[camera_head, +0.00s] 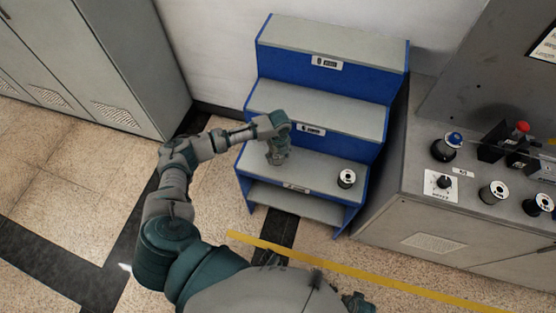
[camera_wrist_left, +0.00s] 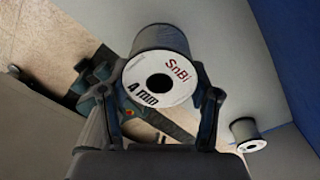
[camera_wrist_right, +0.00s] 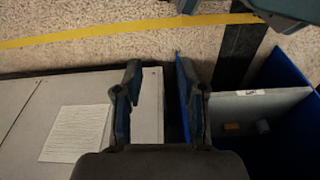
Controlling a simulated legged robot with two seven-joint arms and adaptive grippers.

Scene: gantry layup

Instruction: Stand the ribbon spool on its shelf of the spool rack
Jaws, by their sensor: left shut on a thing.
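A stepped spool rack (camera_head: 368,118) with blue sides and grey shelves stands against the wall. My left gripper (camera_head: 279,155) is over the left part of its lower step. In the left wrist view my left gripper (camera_wrist_left: 164,103) is shut on the ribbon spool (camera_wrist_left: 158,38), a grey spool whose white face reads "SnBi 4 mm". Whether the spool touches the step cannot be told. Another white-faced spool (camera_head: 347,178) stands on the same step, to the right; it also shows in the left wrist view (camera_wrist_left: 247,134). My right gripper (camera_wrist_right: 157,82) is open and empty.
A grey bench (camera_head: 415,212) on the right holds white-faced spools (camera_head: 493,192), a blue-topped item (camera_head: 446,147) and a red-topped black box (camera_head: 515,137). Grey lockers (camera_head: 115,65) stand at the left. A yellow line (camera_head: 390,280) crosses the floor. The rack's upper shelves are clear.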

